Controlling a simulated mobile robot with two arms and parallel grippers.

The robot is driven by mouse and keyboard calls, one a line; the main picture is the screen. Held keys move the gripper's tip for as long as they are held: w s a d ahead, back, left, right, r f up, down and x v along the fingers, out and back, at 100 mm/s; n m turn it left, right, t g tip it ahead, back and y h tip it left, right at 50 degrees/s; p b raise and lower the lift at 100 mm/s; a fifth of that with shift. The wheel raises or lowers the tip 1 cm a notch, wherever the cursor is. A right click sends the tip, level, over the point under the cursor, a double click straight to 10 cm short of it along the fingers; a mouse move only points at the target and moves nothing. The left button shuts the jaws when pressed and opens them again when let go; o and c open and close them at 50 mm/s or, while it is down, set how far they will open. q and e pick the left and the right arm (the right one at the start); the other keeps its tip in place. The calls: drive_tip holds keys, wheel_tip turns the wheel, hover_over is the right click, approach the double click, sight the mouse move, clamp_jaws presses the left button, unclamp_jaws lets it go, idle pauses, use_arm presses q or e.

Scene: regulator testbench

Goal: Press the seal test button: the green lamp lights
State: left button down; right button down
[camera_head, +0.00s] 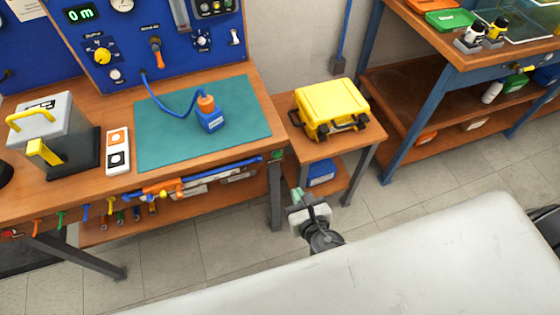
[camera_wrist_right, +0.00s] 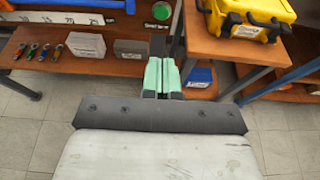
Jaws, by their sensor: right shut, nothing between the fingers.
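My right gripper (camera_head: 297,193) hangs over the floor in front of the small side table. Its pale green fingers (camera_wrist_right: 162,76) are shut and empty in the right wrist view. A round green button-like fitting (camera_head: 277,155) sits at the right end of the workbench's front edge. I cannot tell which is the seal test button, nor identify a lit green lamp.
A blue regulator (camera_head: 210,118) with a hose stands on the teal mat (camera_head: 160,150). A grey device with yellow handles (camera_head: 45,125) stands at left. The blue panel (camera_head: 130,55) rises behind. A yellow case (camera_head: 332,108) sits on the side table. Floor in front is free.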

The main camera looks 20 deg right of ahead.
sight(277, 155)
drive_tip(key=x, duration=1.2)
drive_tip(key=shift+w+r, duration=0.25)
drive_tip(key=shift+w, duration=0.1)
use_arm(q)
drive_tip(key=shift+r, duration=0.1)
use_arm(e)
drive_tip(key=shift+w, duration=0.75)
